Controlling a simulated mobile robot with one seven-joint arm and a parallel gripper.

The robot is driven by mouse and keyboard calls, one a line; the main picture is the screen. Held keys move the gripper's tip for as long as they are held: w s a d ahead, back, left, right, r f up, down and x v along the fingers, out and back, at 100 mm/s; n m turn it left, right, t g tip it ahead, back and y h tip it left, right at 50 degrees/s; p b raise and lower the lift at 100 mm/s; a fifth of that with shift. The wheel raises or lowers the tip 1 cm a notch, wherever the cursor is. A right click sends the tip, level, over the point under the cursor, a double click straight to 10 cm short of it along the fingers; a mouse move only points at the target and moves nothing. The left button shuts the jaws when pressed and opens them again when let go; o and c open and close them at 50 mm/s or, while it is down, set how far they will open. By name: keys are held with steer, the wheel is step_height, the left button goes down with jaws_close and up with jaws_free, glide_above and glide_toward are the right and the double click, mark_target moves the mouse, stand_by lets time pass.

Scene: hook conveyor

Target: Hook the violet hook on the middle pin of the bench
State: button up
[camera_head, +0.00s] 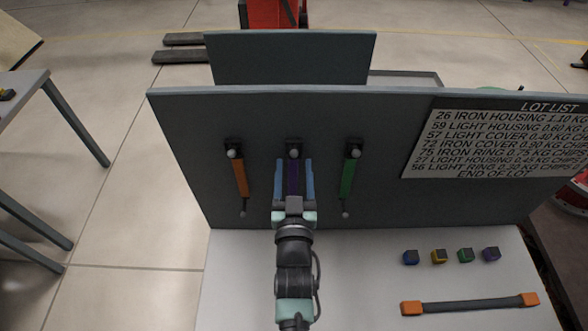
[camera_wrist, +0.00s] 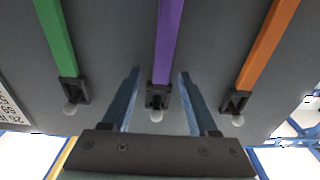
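The violet hook (camera_head: 294,178) is a long violet bar hanging on the bench's upright grey panel, its top at the black block of the middle pin (camera_head: 294,153). It shows in the wrist view (camera_wrist: 168,45) as a bar running up from a black block (camera_wrist: 157,97) with a pale ball end. My gripper (camera_head: 294,172) is open, with one blue finger on each side of the violet bar. In the wrist view, my gripper's fingers (camera_wrist: 158,75) stand apart from the bar with gaps on both sides. The lower end of the violet hook is hidden behind my gripper.
An orange bar (camera_head: 240,179) hangs at the left pin and a green bar (camera_head: 347,179) at the right pin. Several small coloured cubes (camera_head: 438,256) and a dark bar with orange ends (camera_head: 470,304) lie on the bench top (camera_head: 370,270). A lot list sign (camera_head: 495,140) is on the panel's right.

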steer(key=shift+s+f, duration=0.1)
steer(key=shift+f, duration=0.05)
steer(key=shift+s, duration=0.25)
steer(key=s+b, duration=0.3)
steer(key=s, duration=0.9)
steer(key=shift+s+f, duration=0.15)
